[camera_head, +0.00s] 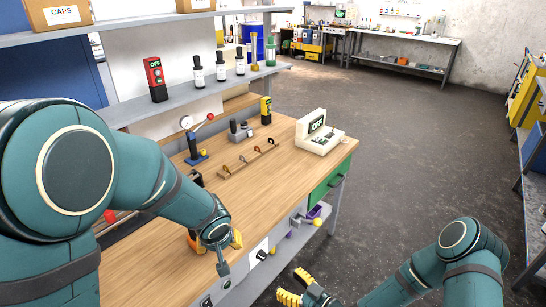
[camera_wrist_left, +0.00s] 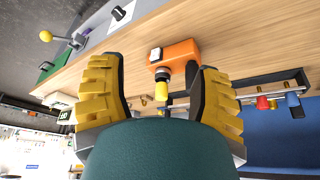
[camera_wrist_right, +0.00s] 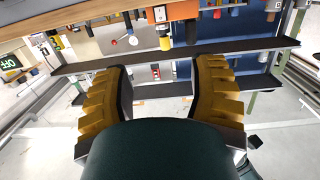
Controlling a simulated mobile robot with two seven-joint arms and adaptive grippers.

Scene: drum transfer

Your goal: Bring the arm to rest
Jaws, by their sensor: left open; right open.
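My left arm reaches across the left of the head view, with its gripper (camera_head: 215,240) at the near edge of the workbench (camera_head: 150,258). In the left wrist view the left gripper (camera_wrist_left: 162,90) is open. An orange device (camera_wrist_left: 181,53) with a yellow-tipped knob (camera_wrist_left: 161,91) shows between and beyond its fingers. I cannot tell whether they touch it. My right gripper (camera_head: 300,290) is low at the bottom of the head view, in front of the bench and apart from it. In the right wrist view it (camera_wrist_right: 160,95) is open, with nothing between its fingers.
The bench holds a white machine with an OFF screen (camera_head: 318,132), a wooden rack with hooks (camera_head: 248,160) and a blue stand with a gauge (camera_head: 195,148). A shelf (camera_head: 200,93) with bottles runs behind. Open dark floor (camera_head: 420,130) lies to the right.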

